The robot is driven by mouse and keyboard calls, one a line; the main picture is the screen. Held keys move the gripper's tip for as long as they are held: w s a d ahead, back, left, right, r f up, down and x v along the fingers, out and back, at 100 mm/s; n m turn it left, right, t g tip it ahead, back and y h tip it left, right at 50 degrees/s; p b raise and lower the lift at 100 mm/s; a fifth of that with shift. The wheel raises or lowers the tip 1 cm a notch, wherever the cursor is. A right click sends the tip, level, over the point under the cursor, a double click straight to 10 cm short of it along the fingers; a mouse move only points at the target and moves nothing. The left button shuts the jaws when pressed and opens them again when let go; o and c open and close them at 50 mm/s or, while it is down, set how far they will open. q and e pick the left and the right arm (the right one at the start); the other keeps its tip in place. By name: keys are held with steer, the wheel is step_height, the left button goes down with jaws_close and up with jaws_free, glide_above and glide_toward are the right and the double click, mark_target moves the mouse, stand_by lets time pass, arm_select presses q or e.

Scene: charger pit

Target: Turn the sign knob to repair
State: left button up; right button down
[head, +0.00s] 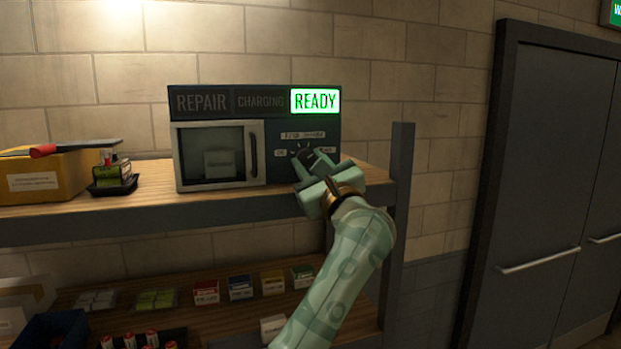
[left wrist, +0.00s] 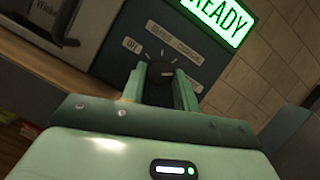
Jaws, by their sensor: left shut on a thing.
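The charger box (head: 218,122) stands on the upper wooden shelf, with REPAIR and CHARGING dark and READY lit green in its sign strip. The dark round sign knob (left wrist: 160,74) is on the right part of its front, under small white labels; its pointer mark is too small to read surely. My left gripper (head: 308,160) is at the knob, and in the left wrist view its fingers (left wrist: 160,88) stand on both sides of the knob, shut on it. In the head view the gripper partly hides the knob. My right gripper is not in view.
A yellow box (head: 45,180) with a red-handled tool (head: 45,151) on it and a small black tray (head: 112,187) stand left of the charger. A grey shelf post (head: 401,180) is close right of my arm. Small boxes fill the lower shelf. Grey doors (head: 545,180) are at right.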

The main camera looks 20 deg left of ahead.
arm_select(q)
steer(key=n+b, duration=0.2)
steer(key=n+g+y+b, duration=0.1)
steer(key=shift+d+f+n+g+b, duration=0.15)
steer(key=shift+f+n+g+b, duration=0.15)
steer(key=shift+n+b, duration=0.1)
steer(key=shift+w+r+n+g+b, duration=0.15)
steer(key=shift+n+g+b, duration=0.4)
steer(key=shift+n, duration=0.55)
steer(key=shift+r+n+g, duration=0.2)
steer(key=shift+n+g, duration=0.35)
steer(key=shift+n, duration=0.65)
steer(key=shift+d+r+n+g, duration=0.15)
steer(key=shift+n+g, duration=0.25)
steer(key=shift+n, duration=0.6)
steer(key=n+g+p, duration=0.1)
steer(key=n, duration=0.2)
steer(key=shift+r, duration=0.15)
steer(key=n+p, duration=0.1)
steer(key=n, duration=0.1)
steer(key=n+g+h, duration=0.1)
steer(key=n, duration=0.1)
steer(key=shift+n+h+p, duration=0.3)
steer(key=shift+p, duration=0.1)
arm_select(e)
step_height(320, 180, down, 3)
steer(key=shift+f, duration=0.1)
arm_select(q)
steer(key=o, duration=1)
steer(key=shift+c, duration=0.2)
